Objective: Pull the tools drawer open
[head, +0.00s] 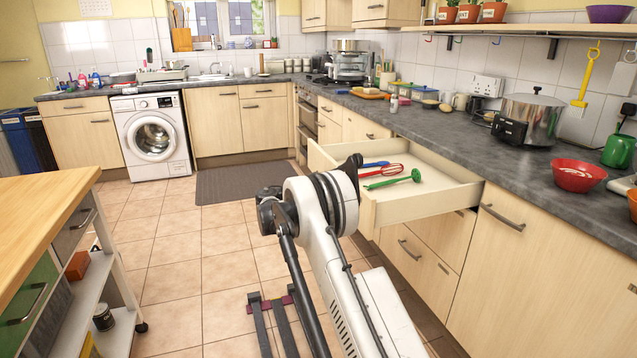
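The tools drawer (430,204) stands pulled well out from under the right-hand counter. Its pale inside shows a red whisk (384,171), a green slotted tool (393,179) and a blue-handled tool (375,164). The front panel's outer face and its handle are hidden from this view. My white arm rises from the bottom and its dark joint overlaps the front end of the drawer.
Closed cupboards and drawers with bar handles (502,218) line the right side. The worktop (450,130) above holds a steel pot (532,119) and a red bowl (578,175). A wooden-topped trolley (40,215) stands at the left. The tiled floor between is largely clear.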

